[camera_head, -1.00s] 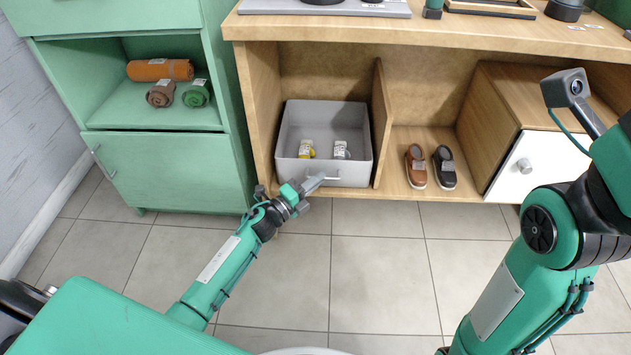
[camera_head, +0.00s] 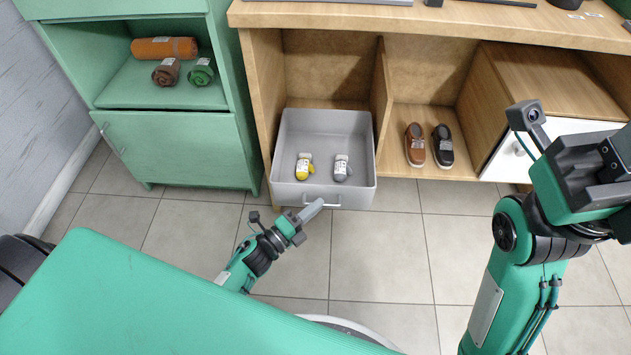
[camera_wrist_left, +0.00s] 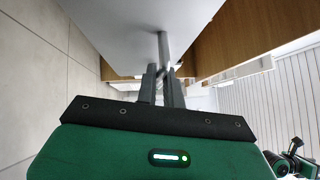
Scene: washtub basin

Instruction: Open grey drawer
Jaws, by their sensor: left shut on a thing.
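The grey drawer (camera_head: 312,193) sits in the wooden cabinet's lower left bay and is pulled partly out past the cabinet front. A yellow-and-white item (camera_head: 304,166) and a grey-and-white item (camera_head: 341,168) lie inside it. Its bar handle (camera_head: 328,201) is on the front face. My left gripper (camera_head: 314,210) is at the left part of that handle. In the left wrist view my fingers (camera_wrist_left: 162,80) are shut on the handle bar (camera_wrist_left: 163,48) in front of the grey face.
Shoes (camera_head: 428,146) stand in the bay right of the drawer. A white-fronted compartment (camera_head: 540,150) is further right. A green cabinet (camera_head: 180,145) with rolled towels stands at left. The tiled floor (camera_head: 375,250) before the drawer is clear.

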